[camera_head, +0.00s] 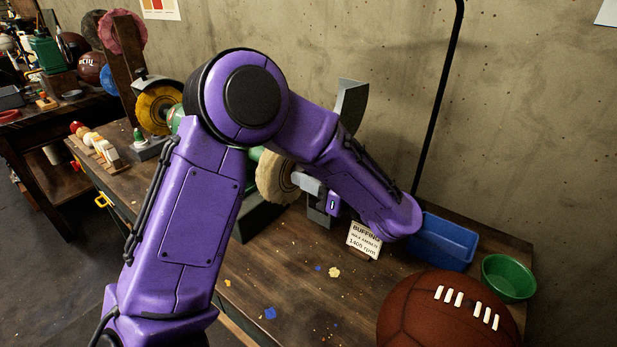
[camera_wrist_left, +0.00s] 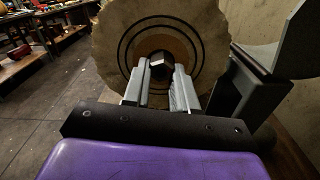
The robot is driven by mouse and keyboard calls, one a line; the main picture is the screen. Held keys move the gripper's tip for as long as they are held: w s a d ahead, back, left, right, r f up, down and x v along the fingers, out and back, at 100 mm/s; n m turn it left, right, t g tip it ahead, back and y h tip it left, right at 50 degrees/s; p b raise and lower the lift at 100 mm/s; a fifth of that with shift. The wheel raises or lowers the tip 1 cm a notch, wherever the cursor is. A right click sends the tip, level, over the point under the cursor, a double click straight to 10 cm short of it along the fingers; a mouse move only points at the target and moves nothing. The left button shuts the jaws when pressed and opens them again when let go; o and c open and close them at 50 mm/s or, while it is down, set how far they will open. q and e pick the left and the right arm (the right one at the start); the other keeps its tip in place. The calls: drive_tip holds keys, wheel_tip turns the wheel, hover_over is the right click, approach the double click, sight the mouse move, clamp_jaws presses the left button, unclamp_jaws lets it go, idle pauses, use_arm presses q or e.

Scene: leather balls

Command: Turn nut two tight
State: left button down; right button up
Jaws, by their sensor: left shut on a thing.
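A cream buffing wheel (camera_head: 274,178) stands on the bench grinder, and its stitched face fills the upper middle of the left wrist view (camera_wrist_left: 115,50). A dark hexagonal nut (camera_wrist_left: 161,64) sits at the wheel's centre, on the spindle. My left gripper (camera_head: 296,178) reaches in from the right side of the wheel. In the left wrist view its two grey fingers (camera_wrist_left: 161,78) are shut on the nut, one on each side. The nut is hidden in the head view. My right gripper is not in view.
A second, yellow wheel (camera_head: 158,108) is at the machine's left end. A grey guard (camera_head: 350,105) rises beside the cream wheel. A "BUFFING" sign (camera_head: 364,240), blue bin (camera_head: 443,242), green bowl (camera_head: 508,277) and brown football (camera_head: 447,312) are to the right. Scraps lie on the bench (camera_head: 300,300).

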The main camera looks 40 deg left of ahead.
use_arm(q)
drive_tip(key=shift+s+r+m+p, duration=0.15)
drive_tip(key=shift+m+p, duration=1.8)
drive_tip(key=shift+m, duration=1.7)
drive_tip(key=shift+r+m+p, duration=0.15)
drive_tip(key=shift+m+p, duration=1.8)
drive_tip(key=shift+m, duration=1.75)
drive_tip(key=shift+s+r+m+p, duration=0.15)
drive_tip(key=shift+m+p, duration=1.8)
drive_tip(key=shift+m, duration=1.7)
drive_tip(key=c, duration=0.9)
unclamp_jaws()
drive_tip(key=shift+w, duration=0.1)
